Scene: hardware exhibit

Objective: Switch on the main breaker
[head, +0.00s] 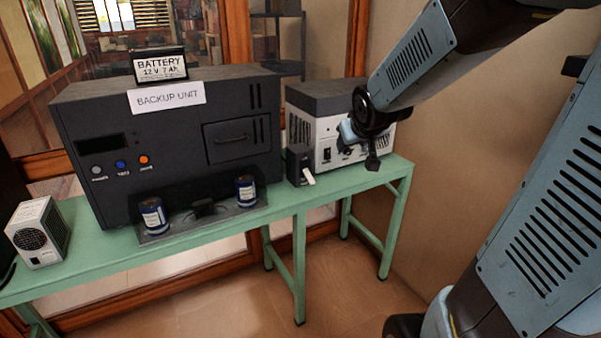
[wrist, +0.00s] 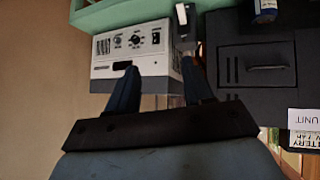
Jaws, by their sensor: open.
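A small black box with a white lever (head: 309,178) stands on the green bench, between the large dark cabinet and a grey-and-white unit. It looks like a breaker, but its label is unreadable. The lever points outward and downward. In the upside-down wrist view the lever (wrist: 182,14) shows at the top, beyond my fingers. My gripper (head: 361,148) is in front of the grey-and-white unit, to the right of the black box and apart from it. In the wrist view my gripper (wrist: 160,66) has its two fingers spread with nothing between them.
The grey-and-white unit (head: 326,101) has dials and a switch. The dark backup unit (head: 170,120) carries a battery (head: 160,66) on top; blue cylinders (head: 153,216) stand before it. A small vented box (head: 38,232) is on the left of the green bench (head: 95,250).

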